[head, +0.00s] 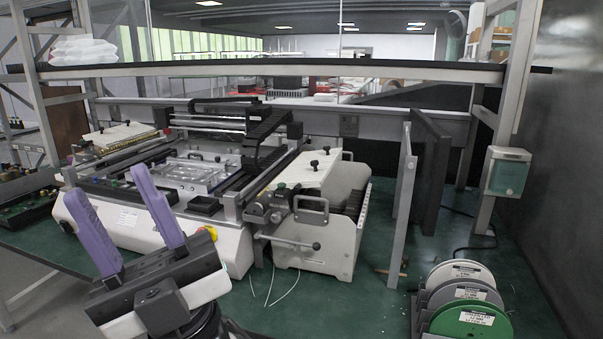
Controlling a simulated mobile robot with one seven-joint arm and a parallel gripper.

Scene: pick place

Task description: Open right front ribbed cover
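The pick and place machine (150,230) stands on the green table, left of centre. At its right front is a cream unit (305,255) with a pale top plate (307,170) bearing black knobs. Dark ribbed parts (352,205) line this unit's right side. A black ribbed strip (262,132) also runs along the machine's upper right. I cannot tell for sure which of these is the named cover, and no part stands visibly raised. My gripper (107,182) is at the lower left, in front of the machine. Its two purple fingers are wide apart with nothing between them.
A front handle with a black knob (316,246) sticks out from the right unit. Grey upright panels (402,200) stand to its right. Several reels (470,310) stand at the lower right. A shelf beam (280,70) crosses above. The green table (325,300) before the unit is mostly clear, with thin white wires.

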